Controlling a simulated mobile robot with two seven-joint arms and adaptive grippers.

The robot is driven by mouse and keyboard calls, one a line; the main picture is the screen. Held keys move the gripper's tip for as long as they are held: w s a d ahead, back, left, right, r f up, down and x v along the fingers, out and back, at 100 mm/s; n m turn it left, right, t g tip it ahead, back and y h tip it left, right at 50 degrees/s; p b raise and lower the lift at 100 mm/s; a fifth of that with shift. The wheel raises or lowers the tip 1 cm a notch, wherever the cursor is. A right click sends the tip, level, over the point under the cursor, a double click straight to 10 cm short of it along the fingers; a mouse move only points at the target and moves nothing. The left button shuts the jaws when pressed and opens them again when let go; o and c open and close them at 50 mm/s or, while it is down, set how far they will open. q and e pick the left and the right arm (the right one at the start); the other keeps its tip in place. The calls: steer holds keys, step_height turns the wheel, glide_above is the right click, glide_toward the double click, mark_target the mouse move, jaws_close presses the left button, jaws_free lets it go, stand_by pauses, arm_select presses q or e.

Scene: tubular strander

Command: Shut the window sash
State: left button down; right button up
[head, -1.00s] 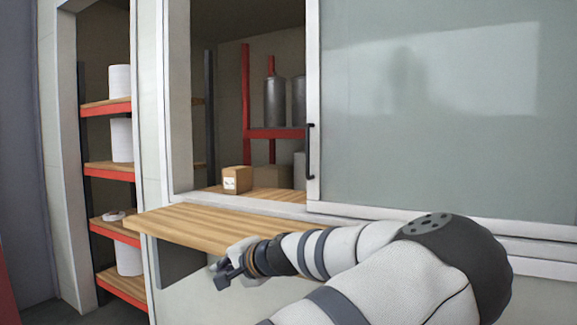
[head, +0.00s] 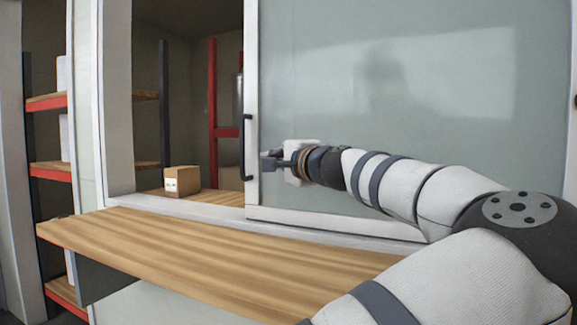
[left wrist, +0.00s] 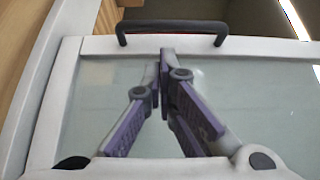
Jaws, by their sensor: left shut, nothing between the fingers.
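The window sash (head: 400,110) is a large glass pane in a white frame, standing to the right of an open gap. Its black bar handle (head: 247,147) is on its left upright. My left gripper (head: 264,162) is just right of the handle, in front of the pane, shut and empty. In the left wrist view, the closed fingertips (left wrist: 163,56) point at the white sash frame (left wrist: 100,46), with the handle (left wrist: 172,29) just beyond them. I cannot tell whether the fingers touch the frame. My right gripper is in neither view.
A wooden counter (head: 190,262) juts out below the window. A small cardboard box (head: 182,181) sits inside the opening, left of the sash. Red and wooden shelving (head: 50,168) stands at the left. The opening between box and sash looks clear.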

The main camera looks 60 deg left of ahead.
arm_select(q)
steer(key=a, duration=0.8)
steer(key=shift+s+f, duration=0.25)
steer(key=shift+f, duration=0.05)
steer(key=shift+a, duration=0.1)
